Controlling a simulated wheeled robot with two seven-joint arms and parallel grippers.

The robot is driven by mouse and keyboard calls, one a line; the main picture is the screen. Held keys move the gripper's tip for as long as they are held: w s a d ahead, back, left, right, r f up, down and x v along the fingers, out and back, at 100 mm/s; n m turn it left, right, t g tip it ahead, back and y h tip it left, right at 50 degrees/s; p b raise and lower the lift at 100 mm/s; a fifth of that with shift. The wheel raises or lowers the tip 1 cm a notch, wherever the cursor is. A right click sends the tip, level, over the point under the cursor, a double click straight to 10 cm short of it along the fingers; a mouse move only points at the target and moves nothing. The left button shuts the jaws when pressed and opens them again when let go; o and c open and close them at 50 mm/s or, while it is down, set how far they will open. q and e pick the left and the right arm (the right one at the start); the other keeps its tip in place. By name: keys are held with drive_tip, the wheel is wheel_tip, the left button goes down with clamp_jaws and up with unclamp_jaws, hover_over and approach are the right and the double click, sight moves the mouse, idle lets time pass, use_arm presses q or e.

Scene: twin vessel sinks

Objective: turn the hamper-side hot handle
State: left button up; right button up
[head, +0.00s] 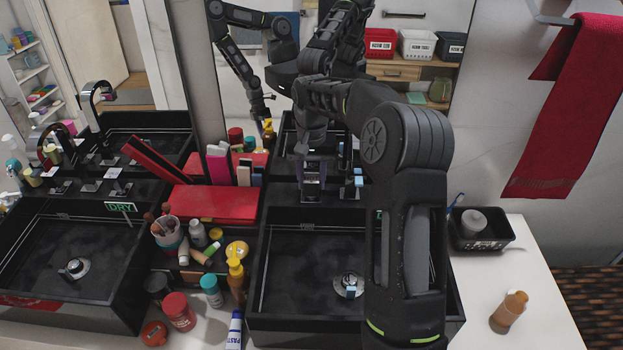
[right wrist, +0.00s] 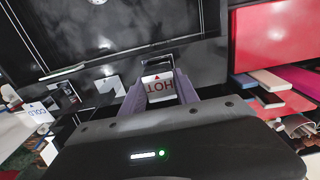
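The hot handle is the small block with a red-lettered HOT label (right wrist: 159,86), behind the right-hand black sink (head: 308,265). My right gripper (head: 312,188) points down at the faucet deck there. In the right wrist view its two fingers (right wrist: 160,92) stand apart, one on each side of the HOT block. Whether they touch the block is unclear. The cold handle (head: 354,181) with blue marking sits to the right in the head view; its COLD label (right wrist: 38,112) shows in the right wrist view. My left gripper is not directly in view.
A red case (head: 214,203) and several bottles crowd the counter left of this sink. A red towel (head: 572,110) hangs there. The mirror behind reflects my arms.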

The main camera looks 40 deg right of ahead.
sight(312, 178)
clamp_jaws()
drive_tip(key=shift+n, duration=1.5)
drive_tip(key=o, duration=0.5)
unclamp_jaws()
drive_tip(key=shift+o, duration=0.2)
wheel_tip(312, 178, up, 8)
drive_tip(key=shift+f+b, duration=0.1)
drive_tip(key=shift+b, duration=0.5)
